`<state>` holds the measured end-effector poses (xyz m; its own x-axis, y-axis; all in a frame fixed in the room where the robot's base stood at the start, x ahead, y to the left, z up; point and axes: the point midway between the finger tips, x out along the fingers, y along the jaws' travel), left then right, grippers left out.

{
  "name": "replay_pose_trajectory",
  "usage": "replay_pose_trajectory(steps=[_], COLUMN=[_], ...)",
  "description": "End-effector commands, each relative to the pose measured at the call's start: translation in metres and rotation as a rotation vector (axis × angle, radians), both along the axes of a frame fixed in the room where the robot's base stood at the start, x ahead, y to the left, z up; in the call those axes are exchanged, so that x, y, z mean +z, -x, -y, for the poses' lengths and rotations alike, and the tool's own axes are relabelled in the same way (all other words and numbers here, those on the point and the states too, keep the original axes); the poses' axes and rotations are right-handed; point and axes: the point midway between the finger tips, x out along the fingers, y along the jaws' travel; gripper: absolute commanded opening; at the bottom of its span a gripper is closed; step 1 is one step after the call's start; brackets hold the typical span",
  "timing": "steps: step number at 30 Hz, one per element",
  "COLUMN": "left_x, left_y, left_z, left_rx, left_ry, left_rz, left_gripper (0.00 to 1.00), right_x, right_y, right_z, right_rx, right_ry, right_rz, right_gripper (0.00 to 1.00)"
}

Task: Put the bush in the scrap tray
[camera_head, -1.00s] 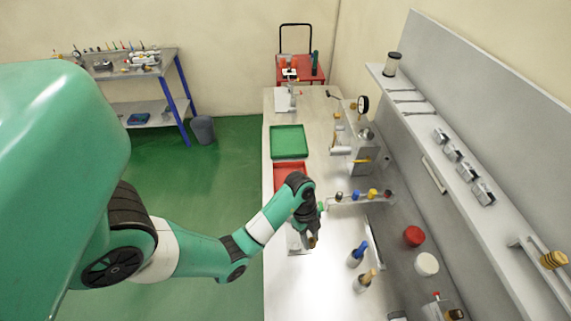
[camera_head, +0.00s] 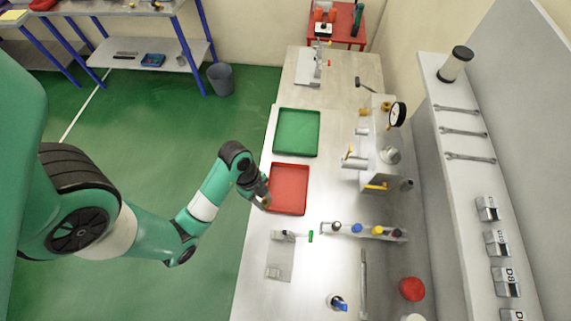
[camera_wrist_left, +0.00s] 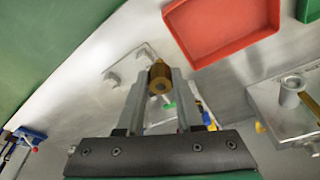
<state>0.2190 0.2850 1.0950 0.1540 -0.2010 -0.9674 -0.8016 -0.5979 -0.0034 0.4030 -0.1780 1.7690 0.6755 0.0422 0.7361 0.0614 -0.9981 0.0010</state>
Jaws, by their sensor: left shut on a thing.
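The brass bush (camera_wrist_left: 159,80), a small cylinder with a hole in its end, is held between the fingers of my left gripper (camera_wrist_left: 158,92) in the left wrist view. In the head view my left gripper (camera_head: 264,199) is at the near left edge of the red tray (camera_head: 289,213), with a bit of the bush showing at its tip. The red tray looks empty and lies beyond the gripper; it also shows in the left wrist view (camera_wrist_left: 232,52). Which tray is the scrap tray is not labelled. My right gripper is not in view.
A green tray (camera_head: 297,154) lies behind the red one. A rack with coloured-top pieces (camera_head: 357,230) and a grey fixture (camera_head: 281,262) stand nearer. A valve block with a gauge (camera_head: 398,115) is to the right. The bench between is mostly clear.

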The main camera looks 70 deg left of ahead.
Motion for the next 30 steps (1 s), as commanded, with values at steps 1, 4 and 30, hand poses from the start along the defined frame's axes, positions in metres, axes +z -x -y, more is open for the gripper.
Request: replay_pose_trajectory(steps=[1,4,30], left_x=[0.001,-0.001,-0.091], left_y=[0.002,0.000,-0.098], left_z=[0.002,0.000,-0.088], left_rx=[-0.002,-0.003,-0.002], left_ry=[0.002,-0.001,0.000], left_rz=[-0.002,-0.001,0.000], left_gripper=[0.00,0.00,0.00], right_x=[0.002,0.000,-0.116], right_y=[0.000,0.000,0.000], right_z=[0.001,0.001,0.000], right_rx=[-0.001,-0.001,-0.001], right_ry=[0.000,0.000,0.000], right_rz=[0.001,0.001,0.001], right_gripper=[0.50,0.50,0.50])
